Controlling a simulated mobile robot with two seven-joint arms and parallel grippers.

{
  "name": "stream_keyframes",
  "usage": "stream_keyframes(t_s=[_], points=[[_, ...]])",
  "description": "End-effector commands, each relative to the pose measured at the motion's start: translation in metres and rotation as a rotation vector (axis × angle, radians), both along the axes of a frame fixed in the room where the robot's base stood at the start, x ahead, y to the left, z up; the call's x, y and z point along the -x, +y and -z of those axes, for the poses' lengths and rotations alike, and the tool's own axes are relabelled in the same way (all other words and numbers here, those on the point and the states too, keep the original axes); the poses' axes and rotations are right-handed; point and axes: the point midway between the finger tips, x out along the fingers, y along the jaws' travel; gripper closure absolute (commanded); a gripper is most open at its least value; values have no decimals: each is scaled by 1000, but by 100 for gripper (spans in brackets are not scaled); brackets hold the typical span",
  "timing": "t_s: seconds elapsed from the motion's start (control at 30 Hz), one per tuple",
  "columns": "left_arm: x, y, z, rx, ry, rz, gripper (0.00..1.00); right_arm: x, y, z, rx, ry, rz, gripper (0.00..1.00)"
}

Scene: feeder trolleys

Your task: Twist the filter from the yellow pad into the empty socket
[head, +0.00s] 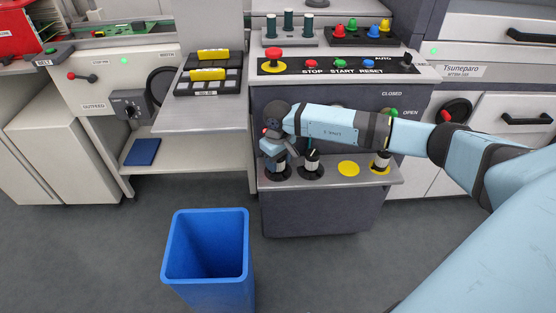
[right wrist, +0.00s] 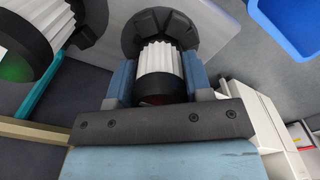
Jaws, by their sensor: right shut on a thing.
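My right gripper (head: 279,158) is shut on a white ribbed filter (right wrist: 160,58) with a dark end, at the leftmost place on the grey ledge. In the right wrist view, the fingers of the gripper (right wrist: 157,80) lie on both sides of this filter. The filter's far end is at a round black socket (right wrist: 128,38); I cannot tell how far it is seated. Another filter (head: 312,161) stands upright in the socket just right of it. A yellow pad (head: 348,169) lies bare on the ledge. A further filter (head: 381,160) stands on a yellow pad at the right. My left gripper is out of view.
The ledge (head: 330,184) juts from a grey cabinet with a button panel (head: 338,66) above. A blue bin (head: 206,260) stands on the floor in front, at left. A side table (head: 212,117) adjoins at left. The floor right of the bin is clear.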

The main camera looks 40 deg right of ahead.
Motion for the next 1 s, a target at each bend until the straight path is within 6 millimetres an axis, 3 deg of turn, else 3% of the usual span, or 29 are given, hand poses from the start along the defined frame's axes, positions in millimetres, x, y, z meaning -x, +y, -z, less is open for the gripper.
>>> stream_keyframes(t_s=[0.47, 0.5, 0.6, 0.8, 0.87, 1.0], points=[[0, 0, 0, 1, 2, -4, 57, 0, 0, 0, 0, 0, 0, 79], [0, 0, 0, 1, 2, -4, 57, 0, 0, 0, 0, 0, 0, 47], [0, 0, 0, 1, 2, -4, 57, 0, 0, 0, 0, 0, 0, 24], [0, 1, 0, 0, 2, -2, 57, 0, 0, 0, 0, 0, 0, 24], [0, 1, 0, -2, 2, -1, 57, 0, 0, 0, 0, 0, 0, 11], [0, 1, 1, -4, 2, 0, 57, 0, 0, 0, 0, 0, 0, 11]])
